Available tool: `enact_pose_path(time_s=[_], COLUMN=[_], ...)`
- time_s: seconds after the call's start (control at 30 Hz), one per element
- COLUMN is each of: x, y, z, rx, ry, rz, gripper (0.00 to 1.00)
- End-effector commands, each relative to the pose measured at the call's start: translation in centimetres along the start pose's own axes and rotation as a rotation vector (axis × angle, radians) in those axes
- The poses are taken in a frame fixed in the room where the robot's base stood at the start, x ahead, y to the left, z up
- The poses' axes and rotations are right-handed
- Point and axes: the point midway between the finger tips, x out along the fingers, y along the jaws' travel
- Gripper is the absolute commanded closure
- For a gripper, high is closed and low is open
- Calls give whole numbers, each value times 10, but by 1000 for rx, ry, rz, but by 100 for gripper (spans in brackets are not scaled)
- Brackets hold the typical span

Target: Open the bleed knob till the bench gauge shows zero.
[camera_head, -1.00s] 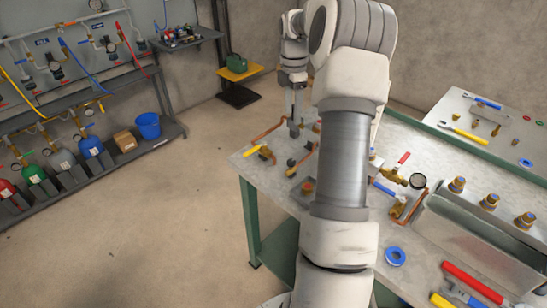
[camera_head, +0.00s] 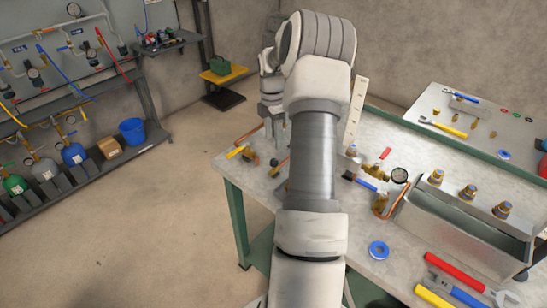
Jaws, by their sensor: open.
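My gripper (camera_head: 276,128) is over the far left part of the workbench (camera_head: 232,172), pointing down, partly covered by my arm. Its jaws are open, and I see nothing held. I cannot tell which part is the bleed knob; my arm hides the middle of the bench.
A yellow-handled valve (camera_head: 236,152) sits at the bench's left edge. A metal trough (camera_head: 470,228) with brass fittings behind it, a blue ring (camera_head: 379,250) and a red-handled tool (camera_head: 455,271) lie at right. The floor at left is clear.

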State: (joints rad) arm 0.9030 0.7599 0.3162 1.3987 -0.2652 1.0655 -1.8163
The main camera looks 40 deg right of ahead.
Motion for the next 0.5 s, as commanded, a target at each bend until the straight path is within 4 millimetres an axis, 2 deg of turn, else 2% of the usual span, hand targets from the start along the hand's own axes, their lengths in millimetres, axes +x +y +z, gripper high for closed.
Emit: enact_pose_path(time_s=[0.03, 0.2, 0.33, 0.5], x=[13, 47, 67, 80], y=[-1, -1, 0, 0], z=[0, 0, 0, 0], rx=[0, -2, 0, 0], ry=[2, 1, 1, -1], rz=[-4, -4, -2, 0], gripper=[34, 34, 34, 34])
